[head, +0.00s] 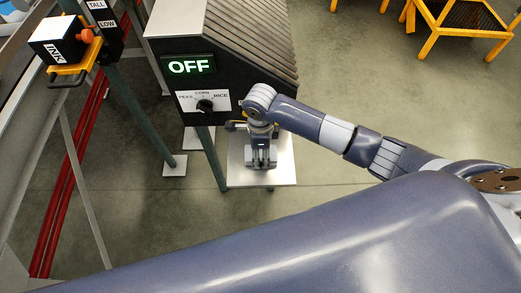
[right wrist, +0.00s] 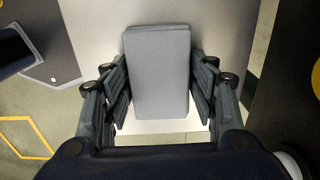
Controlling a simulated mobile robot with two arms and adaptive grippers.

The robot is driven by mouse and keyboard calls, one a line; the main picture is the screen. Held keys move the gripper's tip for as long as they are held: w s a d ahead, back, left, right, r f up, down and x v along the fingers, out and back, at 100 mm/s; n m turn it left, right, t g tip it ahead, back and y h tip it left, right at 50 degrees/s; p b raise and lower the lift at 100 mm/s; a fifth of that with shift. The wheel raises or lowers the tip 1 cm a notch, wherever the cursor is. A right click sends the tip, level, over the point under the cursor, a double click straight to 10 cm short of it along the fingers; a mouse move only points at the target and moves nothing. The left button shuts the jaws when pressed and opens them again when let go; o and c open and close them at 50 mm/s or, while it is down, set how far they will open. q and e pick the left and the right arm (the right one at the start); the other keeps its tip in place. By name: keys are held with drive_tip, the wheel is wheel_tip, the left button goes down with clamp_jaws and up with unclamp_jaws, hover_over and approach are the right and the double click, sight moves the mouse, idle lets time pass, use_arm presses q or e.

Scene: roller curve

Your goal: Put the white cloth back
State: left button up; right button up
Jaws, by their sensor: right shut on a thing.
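The white cloth (right wrist: 158,72) looks like a folded, light grey block in the right wrist view. It lies between the two fingers of my right gripper (head: 262,157), which is shut on it. In the head view this gripper points down over a pale shelf (head: 284,174) below the control box. The gripper mostly hides the cloth there. I cannot tell whether the cloth touches the shelf, which also shows in the right wrist view (right wrist: 215,40). My left gripper is not in view.
The dark control box (head: 188,82) beside the roller curve (head: 240,40) has a lit OFF sign (head: 191,66) and a selector knob (head: 205,105). Yellow-framed stands (head: 465,20) are at the upper right. Open floor lies right of the shelf.

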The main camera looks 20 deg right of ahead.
sight(261, 152)
drive_tip(key=o, duration=1)
drive_tip(key=shift+o, duration=0.2)
wheel_tip(261, 152, up, 12)
drive_tip(key=shift+r+b, duration=0.15)
drive_tip(key=shift+b, duration=0.3)
